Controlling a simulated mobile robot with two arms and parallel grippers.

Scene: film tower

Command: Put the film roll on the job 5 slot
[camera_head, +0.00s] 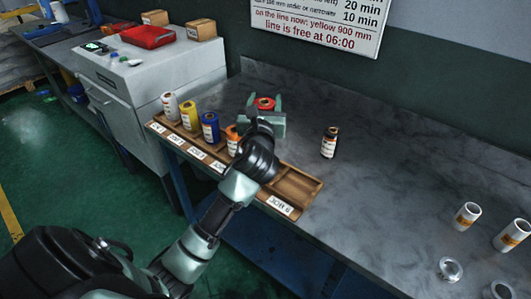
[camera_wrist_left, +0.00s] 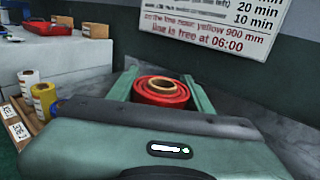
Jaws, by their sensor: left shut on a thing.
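My left gripper (camera_head: 265,101) is shut on a red film roll (camera_head: 265,105), which stands upright between its fingers. The roll is beyond the wooden rack (camera_head: 300,186), over the bench side; I cannot tell whether it touches the bench. In the left wrist view the red roll (camera_wrist_left: 160,92) shows its brown core from above. The rack holds a white roll (camera_head: 170,105), a yellow roll (camera_head: 189,115), a blue roll (camera_head: 210,128) and an orange roll (camera_head: 232,140) in a row. The end slot, labelled job 6, is empty. My arm hides the job 5 label and part of that slot.
A grey machine (camera_head: 150,85) stands left of the rack. The middle of the bench is clear.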

